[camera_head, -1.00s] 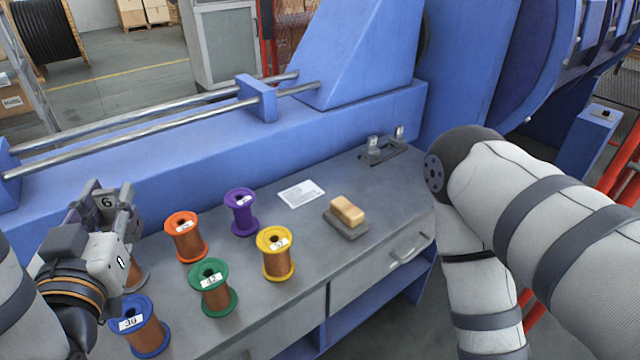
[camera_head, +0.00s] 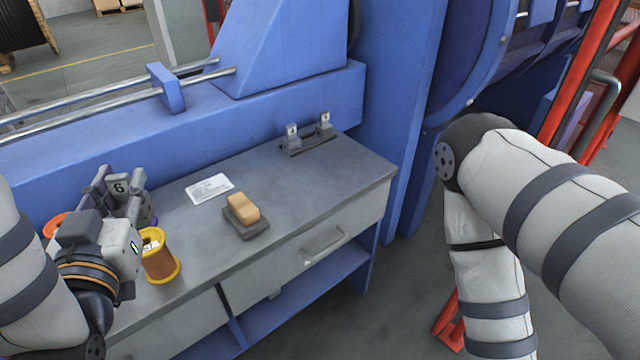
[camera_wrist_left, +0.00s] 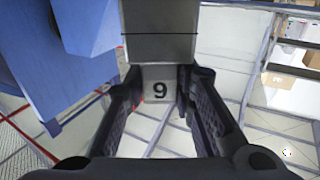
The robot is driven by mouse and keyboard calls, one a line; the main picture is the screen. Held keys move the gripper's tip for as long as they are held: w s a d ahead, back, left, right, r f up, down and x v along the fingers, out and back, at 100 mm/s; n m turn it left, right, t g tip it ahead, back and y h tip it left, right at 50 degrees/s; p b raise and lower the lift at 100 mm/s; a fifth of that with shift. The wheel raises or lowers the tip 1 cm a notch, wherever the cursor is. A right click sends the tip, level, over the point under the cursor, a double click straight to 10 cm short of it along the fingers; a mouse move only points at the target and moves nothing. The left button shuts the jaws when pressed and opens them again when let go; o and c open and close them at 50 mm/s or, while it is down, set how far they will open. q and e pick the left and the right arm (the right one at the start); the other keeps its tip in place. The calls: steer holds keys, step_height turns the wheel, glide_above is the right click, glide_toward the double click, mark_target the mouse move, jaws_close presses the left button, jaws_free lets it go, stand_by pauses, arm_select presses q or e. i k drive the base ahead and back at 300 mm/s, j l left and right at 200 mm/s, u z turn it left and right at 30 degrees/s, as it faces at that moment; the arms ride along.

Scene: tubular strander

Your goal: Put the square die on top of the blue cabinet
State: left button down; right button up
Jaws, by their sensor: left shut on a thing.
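My left gripper (camera_head: 118,190) is shut on a grey metal block (camera_head: 119,186), which I take to be the square die. The block has a number on its face that reads 6 here. The gripper is above the left part of the grey bench (camera_head: 290,205). My right arm is at the right, but its gripper is out of view. No blue cabinet can be clearly made out among the blue machine parts.
A yellow spool (camera_head: 160,257) stands close beside my left gripper; an orange one (camera_head: 54,225) is partly hidden. A tan block on a grey base (camera_head: 244,214), a white card (camera_head: 208,189) and a metal bracket (camera_head: 307,137) occupy the bench. Blue machinery (camera_head: 285,50) rises behind.

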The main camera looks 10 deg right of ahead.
mark_target(336, 177)
steer(key=l, duration=0.7)
steer(key=l+z, duration=0.15)
steer(key=l, duration=0.55)
steer(key=i+l, duration=0.1)
steer(key=l, duration=0.6)
steer(key=i+l, duration=0.2)
steer(key=l, duration=0.2)
